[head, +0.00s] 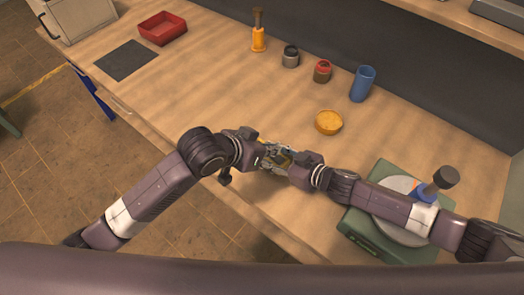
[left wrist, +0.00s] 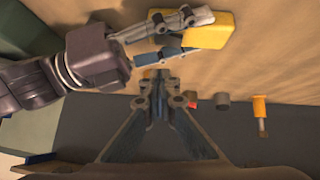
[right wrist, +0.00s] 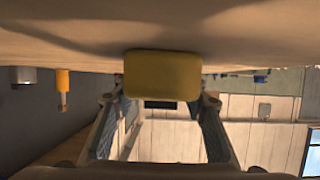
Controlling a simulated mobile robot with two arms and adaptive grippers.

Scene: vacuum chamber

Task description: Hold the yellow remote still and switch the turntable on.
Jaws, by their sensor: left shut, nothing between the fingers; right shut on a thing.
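The yellow remote (right wrist: 163,76) is between the fingers of my right gripper (left wrist: 190,35), and it also shows in the left wrist view (left wrist: 212,30). In the head view the two grippers meet above the table's front part and largely hide it. My left gripper (left wrist: 158,78) is shut and empty, its fingertips close to the right gripper's fingers; whether they touch the remote I cannot tell. The turntable (head: 360,236), a green box with a pale round platter (head: 398,232), stands at the right, partly behind my right arm. A blue piece with a dark knob (head: 446,177) shows over it.
A yellow round dish (head: 328,122), a blue cup (head: 363,84), a red-topped jar (head: 322,71), a grey jar (head: 290,56) and an orange-handled brush (head: 259,38) stand further back. A red tray (head: 162,28) and dark mat (head: 126,60) lie left. The table's middle is clear.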

